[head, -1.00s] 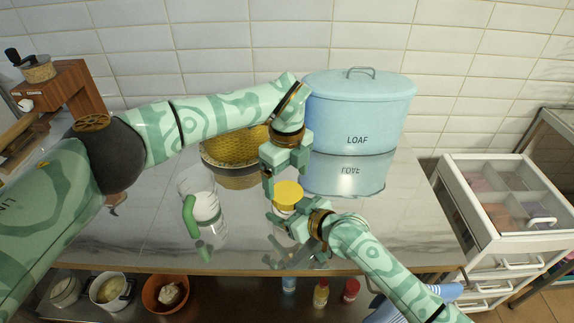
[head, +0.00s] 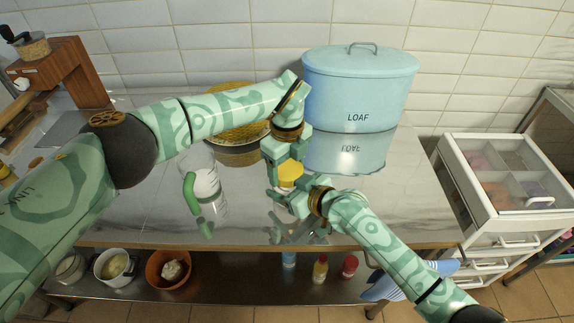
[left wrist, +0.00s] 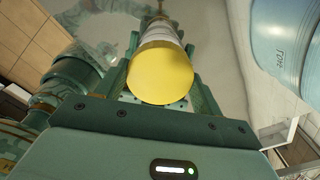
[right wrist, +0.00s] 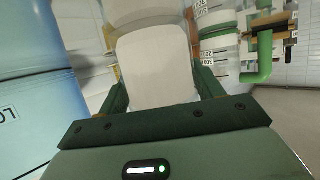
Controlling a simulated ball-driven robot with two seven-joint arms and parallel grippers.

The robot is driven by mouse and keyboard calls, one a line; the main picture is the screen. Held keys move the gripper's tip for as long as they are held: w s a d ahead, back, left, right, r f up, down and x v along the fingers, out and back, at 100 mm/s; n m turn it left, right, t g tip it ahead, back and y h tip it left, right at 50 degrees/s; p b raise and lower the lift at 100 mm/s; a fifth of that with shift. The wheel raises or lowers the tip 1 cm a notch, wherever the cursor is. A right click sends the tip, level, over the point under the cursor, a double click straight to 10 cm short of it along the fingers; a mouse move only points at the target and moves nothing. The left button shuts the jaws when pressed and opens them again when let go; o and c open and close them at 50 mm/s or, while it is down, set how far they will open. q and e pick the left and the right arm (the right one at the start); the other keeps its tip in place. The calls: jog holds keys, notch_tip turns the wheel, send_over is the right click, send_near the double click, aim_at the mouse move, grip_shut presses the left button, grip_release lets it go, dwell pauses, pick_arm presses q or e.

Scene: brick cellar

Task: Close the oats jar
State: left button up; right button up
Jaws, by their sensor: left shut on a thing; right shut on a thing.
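The oats jar's yellow lid (head: 290,173) is on top of the jar near the middle of the counter. I cannot tell how firmly it is seated. My left gripper (head: 282,180) points down from above and is shut on the lid, whose yellow top fills the space between the fingers in the left wrist view (left wrist: 160,75). My right gripper (head: 287,200) is shut on the jar's body from the front right. The pale jar body (right wrist: 155,65) stands between its fingers in the right wrist view. In the head view the grippers hide most of the jar.
A glass jug with a green handle (head: 206,187) stands left of the jar. A yellow woven basket (head: 238,138) and a blue LOAF bin (head: 358,92) stand behind. A white drawer unit (head: 500,190) is at the right. The counter's front right is clear.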

pick_arm(q)
jog(key=m, duration=0.6)
jog(key=shift+m, duration=0.4)
jog(key=o, duration=1.1)
jog(key=shift+r, duration=0.1)
jog(key=shift+r, duration=2.15)
jog(key=shift+c, duration=0.5)
